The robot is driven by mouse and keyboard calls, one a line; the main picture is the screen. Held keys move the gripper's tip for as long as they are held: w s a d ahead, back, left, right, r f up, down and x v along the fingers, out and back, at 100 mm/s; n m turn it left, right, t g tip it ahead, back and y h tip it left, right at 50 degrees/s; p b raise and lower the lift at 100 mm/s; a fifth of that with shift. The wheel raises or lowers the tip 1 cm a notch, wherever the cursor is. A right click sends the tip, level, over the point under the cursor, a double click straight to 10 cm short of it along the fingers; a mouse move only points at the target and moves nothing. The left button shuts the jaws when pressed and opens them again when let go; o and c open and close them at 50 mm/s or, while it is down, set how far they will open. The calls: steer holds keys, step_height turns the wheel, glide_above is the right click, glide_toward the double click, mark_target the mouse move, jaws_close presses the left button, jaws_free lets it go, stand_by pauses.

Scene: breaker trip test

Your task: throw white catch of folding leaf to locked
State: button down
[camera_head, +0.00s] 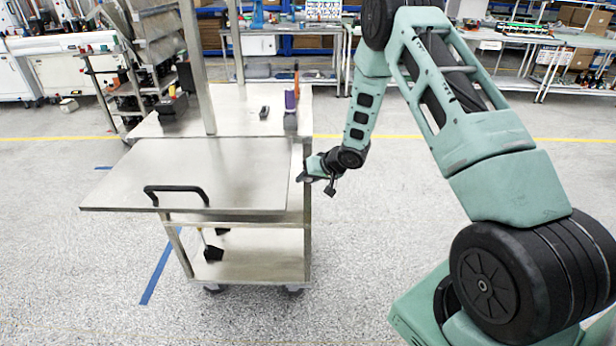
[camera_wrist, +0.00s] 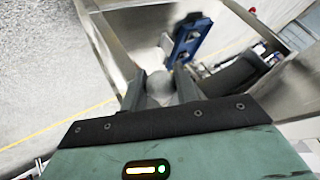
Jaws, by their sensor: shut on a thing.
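The folding leaf (camera_head: 225,168) is a flat steel panel with a black handle (camera_head: 176,190), standing out roughly level from the front of a steel cart. My gripper (camera_head: 303,177) is at the right edge of the leaf, low beside the cart. In the wrist view my gripper (camera_wrist: 159,83) has its two dark fingers on either side of a pale, rounded piece, the white catch (camera_wrist: 159,86), and is shut on it. The catch's lower part is hidden by the fingers and palm. In the head view the catch is hidden by my gripper, and its exact position is unclear.
The cart top (camera_head: 225,110) carries a purple bottle (camera_head: 291,100), a small dark item (camera_head: 264,112) and a black box (camera_head: 172,107). Steel posts rise from the cart. A lower shelf (camera_head: 250,262) holds a black-headed tool.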

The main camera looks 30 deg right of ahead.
steer(key=shift+w+d+r, duration=0.15)
steer(key=shift+w+r, duration=0.2)
steer(key=shift+r, duration=0.05)
steer(key=c, duration=1.1)
jaws_free()
steer(key=shift+f, duration=0.1)
steer(key=shift+s, duration=0.15)
steer(key=v, duration=1.7)
steer(key=shift+s, duration=0.25)
steer(key=shift+d, duration=0.1)
